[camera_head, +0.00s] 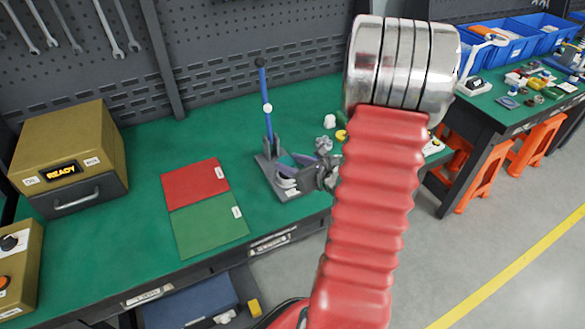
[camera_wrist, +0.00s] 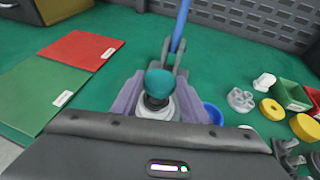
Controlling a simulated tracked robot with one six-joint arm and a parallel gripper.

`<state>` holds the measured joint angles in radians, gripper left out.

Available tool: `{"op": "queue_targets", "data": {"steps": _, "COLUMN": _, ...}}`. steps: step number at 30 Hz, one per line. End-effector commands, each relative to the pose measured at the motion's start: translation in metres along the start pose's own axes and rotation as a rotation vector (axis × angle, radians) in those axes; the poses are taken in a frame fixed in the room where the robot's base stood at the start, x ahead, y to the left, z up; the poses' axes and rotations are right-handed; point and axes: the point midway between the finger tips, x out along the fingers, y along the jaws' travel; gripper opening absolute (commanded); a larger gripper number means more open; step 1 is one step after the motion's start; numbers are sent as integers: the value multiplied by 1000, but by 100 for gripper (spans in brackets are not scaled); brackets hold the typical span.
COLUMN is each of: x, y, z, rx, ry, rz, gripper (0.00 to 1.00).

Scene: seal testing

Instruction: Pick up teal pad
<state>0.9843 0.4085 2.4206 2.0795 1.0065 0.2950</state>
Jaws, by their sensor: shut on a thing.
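The teal pad (camera_wrist: 160,82) shows in the wrist view as a rounded dark-teal piece between the two purple-grey fingers of my gripper (camera_wrist: 160,98). A black piece and a white round part sit just below it in the picture. My gripper is shut on the pad, at the lever press with the blue handle (camera_wrist: 180,25). I cannot tell whether the pad still touches the press.
A red mat (camera_head: 195,184) and a green mat (camera_head: 208,224) lie left of the press. A gold box reading READY (camera_head: 70,155) stands further left. Right of the press are a grey knob (camera_wrist: 240,100), a yellow ring (camera_wrist: 272,109) and a blue round part (camera_wrist: 213,114).

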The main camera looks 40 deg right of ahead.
Motion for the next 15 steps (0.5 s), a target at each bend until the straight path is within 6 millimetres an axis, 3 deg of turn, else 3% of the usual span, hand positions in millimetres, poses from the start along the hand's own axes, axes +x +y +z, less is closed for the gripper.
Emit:
{"op": "queue_targets", "data": {"steps": 9, "x": -17, "y": 0, "z": 43, "rx": -5, "ry": -3, "rz": 0, "gripper": 15}}
{"op": "queue_targets", "data": {"steps": 15, "x": -25, "y": 0, "z": 61, "rx": -3, "ry": -2, "rz": 0, "gripper": 15}}
